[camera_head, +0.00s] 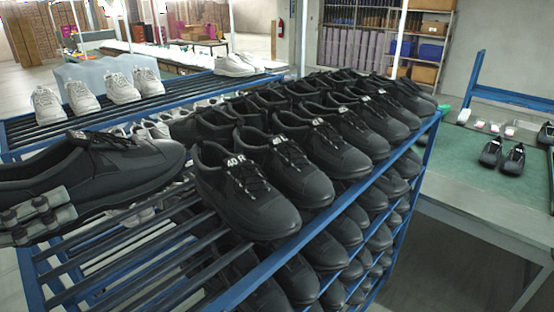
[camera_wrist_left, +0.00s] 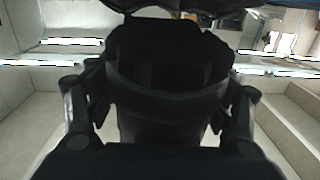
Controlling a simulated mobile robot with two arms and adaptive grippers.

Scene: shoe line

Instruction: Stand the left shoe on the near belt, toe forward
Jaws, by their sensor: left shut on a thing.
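A black shoe (camera_head: 100,165) with dark laces is at the left of the head view, its toe pointing right. My left gripper (camera_head: 38,215) is shut on it from the near side, low at its heel end. In the left wrist view the shoe (camera_wrist_left: 168,75) fills the space between the two fingers of the left gripper (camera_wrist_left: 160,115). The shoe is above the blue rack's bars, to the left of the rows of black shoes. The near belt cannot be made out in these views. My right gripper is out of view.
A blue rack (camera_head: 345,195) holds rows of black shoes, the nearest a tagged shoe (camera_head: 245,190). White shoes (camera_head: 122,88) stand on the rack behind. A green-topped table (camera_head: 465,180) with two black shoes is at the right. Bare bars lie at the front left.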

